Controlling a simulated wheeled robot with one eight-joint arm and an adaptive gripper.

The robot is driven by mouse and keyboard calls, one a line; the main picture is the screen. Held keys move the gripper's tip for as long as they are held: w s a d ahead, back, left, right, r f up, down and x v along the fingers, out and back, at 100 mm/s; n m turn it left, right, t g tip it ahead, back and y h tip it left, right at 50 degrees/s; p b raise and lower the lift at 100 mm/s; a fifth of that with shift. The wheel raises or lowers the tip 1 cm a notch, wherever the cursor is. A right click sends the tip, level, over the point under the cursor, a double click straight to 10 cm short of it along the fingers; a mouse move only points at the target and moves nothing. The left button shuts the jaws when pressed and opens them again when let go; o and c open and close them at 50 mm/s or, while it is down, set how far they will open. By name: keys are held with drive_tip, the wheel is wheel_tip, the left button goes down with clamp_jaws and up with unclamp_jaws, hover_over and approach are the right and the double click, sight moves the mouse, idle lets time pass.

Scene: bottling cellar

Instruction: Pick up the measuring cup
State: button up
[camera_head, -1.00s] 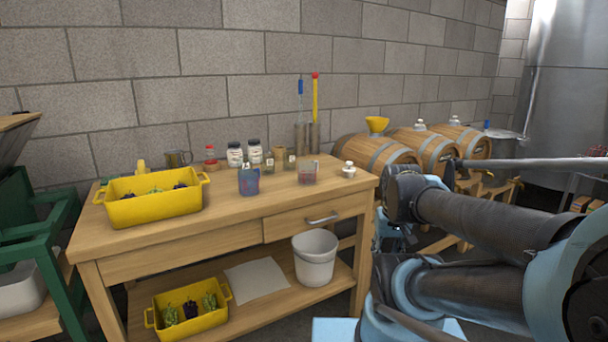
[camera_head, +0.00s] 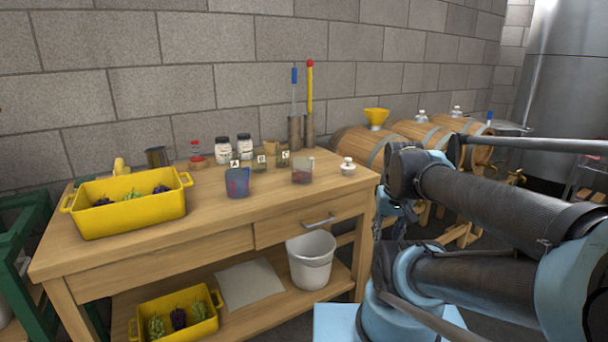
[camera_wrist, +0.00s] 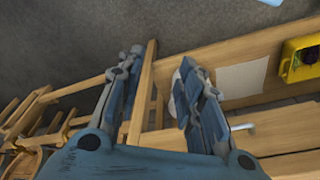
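A bluish, see-through cup with red markings or contents (camera_head: 237,182), seemingly the measuring cup, stands upright on the wooden table near its middle. A clear glass vessel with reddish contents (camera_head: 303,172) stands to its right. My gripper (camera_wrist: 160,58) is open and empty in the wrist view, its two fingers well apart. It points down past the table's front, with the lower shelf and floor behind it. The cup is not visible in the wrist view. In the head view my gripper is mostly hidden by my arm, to the right of the table.
The wooden table (camera_head: 200,246) holds a yellow crate of grapes (camera_head: 130,215), jars, small lettered cards and a white-lidded pot (camera_head: 347,167). Tall cylinders with blue and yellow tools stand behind. A white bucket (camera_head: 311,262) sits on the lower shelf. Barrels (camera_head: 360,146) stand at right.

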drive_tip(key=w+a+r+m+g, duration=0.1)
drive_tip(key=w+a+r, duration=0.3)
drive_tip(key=w+r, duration=0.45)
drive_tip(key=w+a+r+m, duration=0.1)
drive_tip(key=w+a+r, duration=0.3)
drive_tip(key=w+r, duration=0.45)
drive_tip(key=w+a+r+m+g, duration=0.1)
drive_tip(key=w+a+r, duration=0.3)
drive_tip(key=w+a, duration=0.3)
drive_tip(key=w+a+r+m, duration=0.2)
drive_tip(key=w+a+r, duration=0.2)
drive_tip(key=w+a, duration=0.3)
drive_tip(key=f, duration=0.7)
drive_tip(key=d+f, duration=0.1)
drive_tip(key=f, duration=0.3)
drive_tip(key=shift+w+f, duration=0.25)
drive_tip(key=shift+f, duration=0.1)
drive_tip(key=shift+s+a+f, duration=0.1)
drive_tip(key=shift+a+f, duration=0.05)
drive_tip(key=shift+f, duration=1.25)
drive_tip(key=shift+s+a+f, duration=0.1)
drive_tip(key=shift+a+f, duration=0.05)
drive_tip(key=shift+f, duration=1.2)
clamp_jaws()
